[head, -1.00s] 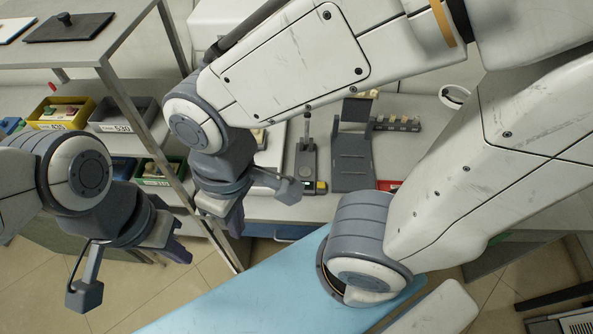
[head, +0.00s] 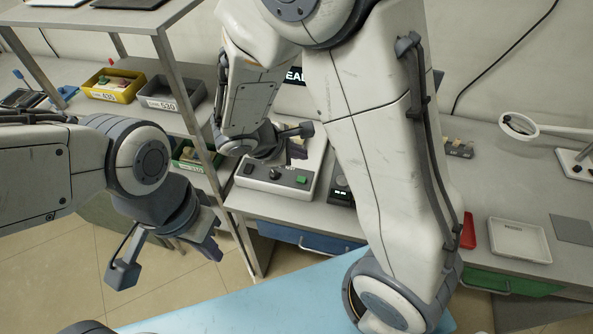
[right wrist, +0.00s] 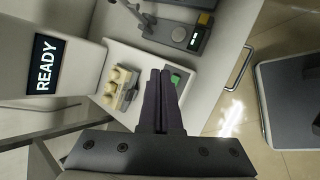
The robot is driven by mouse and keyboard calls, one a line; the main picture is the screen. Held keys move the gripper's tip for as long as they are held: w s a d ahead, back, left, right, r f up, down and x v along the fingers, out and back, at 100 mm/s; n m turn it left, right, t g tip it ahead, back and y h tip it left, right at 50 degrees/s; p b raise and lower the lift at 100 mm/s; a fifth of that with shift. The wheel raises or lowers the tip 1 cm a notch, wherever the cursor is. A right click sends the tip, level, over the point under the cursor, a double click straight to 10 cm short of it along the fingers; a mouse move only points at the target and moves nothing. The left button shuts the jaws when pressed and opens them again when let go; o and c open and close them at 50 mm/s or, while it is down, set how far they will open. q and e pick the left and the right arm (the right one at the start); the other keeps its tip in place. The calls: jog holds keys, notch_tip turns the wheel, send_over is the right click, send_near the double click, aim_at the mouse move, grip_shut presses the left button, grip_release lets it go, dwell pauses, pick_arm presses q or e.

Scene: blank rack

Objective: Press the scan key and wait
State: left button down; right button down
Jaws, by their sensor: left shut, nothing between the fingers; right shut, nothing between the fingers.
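A pale scanner box (head: 270,191) stands on the bench, with a green key (head: 302,179) at the right of its front panel and dark knobs beside it. The green key (right wrist: 178,77) also shows in the right wrist view, partly behind my fingers. My right gripper (head: 297,152) is shut and empty over the box, behind the green key in the head view. In the right wrist view its closed tips (right wrist: 160,72) are beside the key; contact cannot be told. A screen (right wrist: 45,64) reads READY. My left gripper (head: 213,249) is shut and empty, away from the bench.
Several cream blanks (right wrist: 118,78) sit in a holder on the box, left of my right fingers. A dark device (head: 341,190) stands right of the box. Yellow (head: 110,84) and grey (head: 170,93) bins are on the shelf left. A white tray (head: 519,240) lies on the right bench.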

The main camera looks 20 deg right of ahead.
aim_at(298, 181)
jog(key=w+f+n, duration=0.1)
jog(key=w, duration=0.1)
jog(key=w+d+f+n+t, duration=0.1)
jog(key=f, duration=0.1)
jog(key=shift+w, duration=0.35)
jog(key=shift+f+b, duration=0.1)
jog(key=shift+b, duration=0.2)
notch_tip(298, 181, down, 8)
jog(key=b, duration=0.6)
jog(key=shift+f+b, duration=0.3)
jog(key=shift+b, duration=0.15)
dwell(1.0)
jog(key=shift+f+b, duration=0.4)
jog(key=shift+b, duration=0.2)
